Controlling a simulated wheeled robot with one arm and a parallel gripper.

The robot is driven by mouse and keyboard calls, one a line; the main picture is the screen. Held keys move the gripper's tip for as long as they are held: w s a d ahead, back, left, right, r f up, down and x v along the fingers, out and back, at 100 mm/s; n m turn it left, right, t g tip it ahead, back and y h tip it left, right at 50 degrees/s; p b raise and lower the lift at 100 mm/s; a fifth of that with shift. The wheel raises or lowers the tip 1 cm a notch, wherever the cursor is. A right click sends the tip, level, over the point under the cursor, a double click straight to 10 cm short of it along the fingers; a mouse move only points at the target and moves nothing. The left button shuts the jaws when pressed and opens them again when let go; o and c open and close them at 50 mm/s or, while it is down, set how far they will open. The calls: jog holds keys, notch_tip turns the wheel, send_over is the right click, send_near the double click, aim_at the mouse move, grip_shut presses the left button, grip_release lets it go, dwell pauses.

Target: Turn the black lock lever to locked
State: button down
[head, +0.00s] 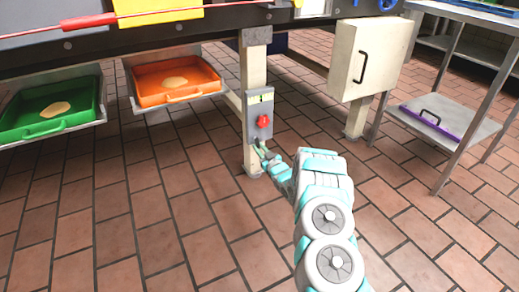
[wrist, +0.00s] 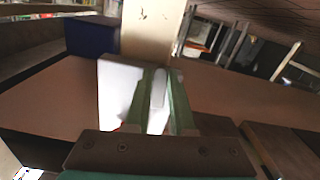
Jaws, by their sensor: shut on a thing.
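A grey switch box (head: 259,115) with a red knob (head: 263,121) and a yellow-green label (head: 260,97) is fixed to a cream post (head: 254,68). My gripper (head: 263,151) is at the lower edge of this box, below the red knob. In the wrist view, the green fingers of my gripper (wrist: 160,85) are close together in front of a pale surface.
An orange tray (head: 143,79) and a green tray (head: 14,133) hang left of the post. A cream cabinet (head: 345,57) with a black handle is at the right, near a metal shelf table (head: 465,132). The tiled floor (head: 190,220) in front is clear.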

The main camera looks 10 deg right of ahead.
aim_at(262, 135)
jog(key=d+n, duration=0.1)
jog(key=n, duration=0.3)
jog(key=d+r+n, duration=0.1)
jog(key=n, duration=0.3)
jog(key=w+r+n, duration=0.1)
jog(key=n, duration=0.4)
jog(key=shift+d+r, duration=0.1)
jog(key=shift+d, duration=0.3)
jog(key=shift+r+n+b, duration=0.25)
jog(key=shift+n+b, duration=0.35)
jog(key=shift+n, duration=0.25)
jog(key=shift+r+n+b, duration=0.25)
jog(key=shift+n+b, duration=0.3)
jog(key=shift+n, duration=0.3)
jog(key=c, duration=0.8)
grip_release()
jog(key=shift+r, duration=0.1)
jog(key=shift+o, duration=0.2)
